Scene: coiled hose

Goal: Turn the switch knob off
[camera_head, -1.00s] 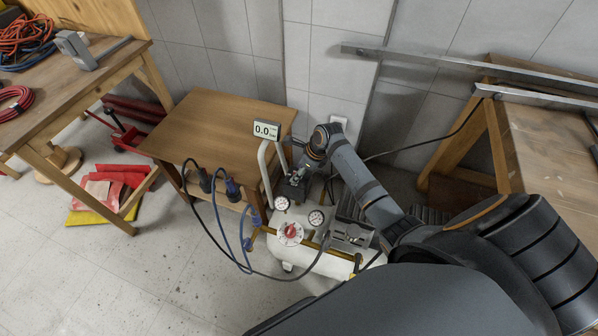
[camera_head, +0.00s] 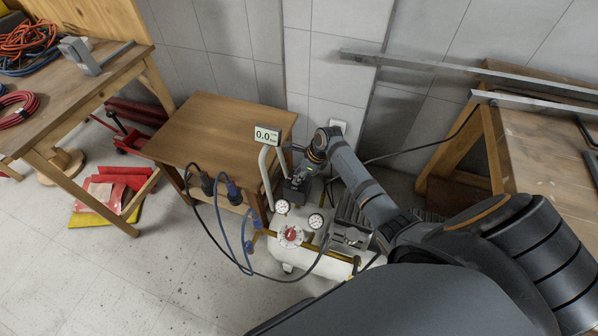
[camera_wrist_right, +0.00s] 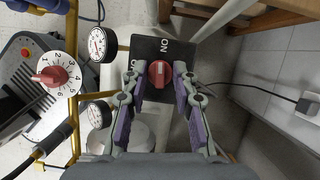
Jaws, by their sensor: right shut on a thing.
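A red switch knob (camera_wrist_right: 160,73) sits on a black plate (camera_wrist_right: 178,50) on top of the compressor (camera_head: 335,262). The plate reads "ON", turned on its side, above the knob in the right wrist view; another marking at its left is partly hidden by a finger. My right gripper (camera_wrist_right: 160,80) has one finger on each side of the knob and is shut on it. In the head view my right gripper (camera_head: 297,188) reaches down to the switch and covers the knob. My left gripper is not in view.
A red dial (camera_head: 291,235) and two gauges (camera_head: 282,206) (camera_head: 316,221) are close by on the compressor. Blue and black hoses (camera_head: 245,240) hang in front. A workbench (camera_head: 545,150) is at the right.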

